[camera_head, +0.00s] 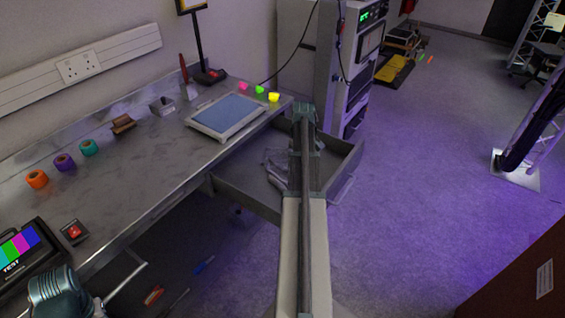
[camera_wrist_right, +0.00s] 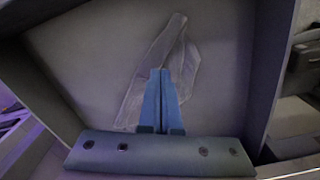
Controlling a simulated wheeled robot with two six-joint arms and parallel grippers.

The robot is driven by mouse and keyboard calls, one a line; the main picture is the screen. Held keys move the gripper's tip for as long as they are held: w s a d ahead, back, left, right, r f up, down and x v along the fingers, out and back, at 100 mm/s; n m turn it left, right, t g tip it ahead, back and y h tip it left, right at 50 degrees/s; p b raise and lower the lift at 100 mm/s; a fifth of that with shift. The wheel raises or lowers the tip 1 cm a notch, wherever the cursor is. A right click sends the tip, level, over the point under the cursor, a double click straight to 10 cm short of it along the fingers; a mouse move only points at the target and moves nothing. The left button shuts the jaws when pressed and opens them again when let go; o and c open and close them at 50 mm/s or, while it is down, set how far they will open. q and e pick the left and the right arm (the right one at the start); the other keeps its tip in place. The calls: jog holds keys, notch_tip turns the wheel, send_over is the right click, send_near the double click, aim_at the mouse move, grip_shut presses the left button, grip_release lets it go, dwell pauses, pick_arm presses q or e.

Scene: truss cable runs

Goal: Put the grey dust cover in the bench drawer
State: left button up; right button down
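The bench drawer (camera_head: 250,196) is pulled out under the right end of the grey bench. A pale grey, crumpled, partly see-through sheet, which looks like the dust cover (camera_head: 276,167), lies inside it. The right wrist view shows the cover (camera_wrist_right: 180,45) against the drawer floor, within the drawer walls (camera_wrist_right: 262,75). My right gripper (camera_wrist_right: 162,72) points down over the cover, its blue fingers together; whether they pinch a fold I cannot tell. In the head view my right arm hides the fingers and part of the drawer.
The bench holds a blue-screened tablet (camera_head: 228,114), tape rolls (camera_head: 65,162), small coloured blocks (camera_head: 260,90) and a test monitor (camera_head: 25,250). An equipment rack (camera_head: 335,60) stands behind the drawer. The floor right of the drawer is clear.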

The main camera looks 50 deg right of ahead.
pick_arm(q)
jog(key=shift+r, duration=0.25)
pick_arm(e)
jog(key=shift+r, duration=0.3)
jog(key=w+a, duration=0.3)
jog(key=a, duration=0.3)
jog(key=w+a+n, duration=0.1)
jog(key=w+a, duration=0.3)
jog(key=a, duration=0.2)
jog(key=w+a+n, duration=0.1)
jog(key=w+a, duration=0.2)
jog(key=a, duration=0.4)
jog(key=shift+w+r, duration=0.25)
jog(key=shift+r, duration=0.15)
jog(key=a+r+n+p, duration=0.15)
jog(key=a+n, duration=0.25)
jog(key=a, duration=2.5)
pick_arm(q)
notch_tip(320, 180, up, 2)
jog(key=shift+r+p, duration=0.25)
jog(key=shift+p, duration=0.1)
pick_arm(e)
jog(key=s+a, duration=0.3)
jog(key=a, duration=0.4)
jog(key=s+a+n+h, duration=0.1)
jog(key=s+a, duration=0.2)
jog(key=a, duration=0.4)
jog(key=shift+s+a+r+n, duration=0.15)
jog(key=shift+s+a+n, duration=0.05)
jog(key=shift+s+n, duration=0.1)
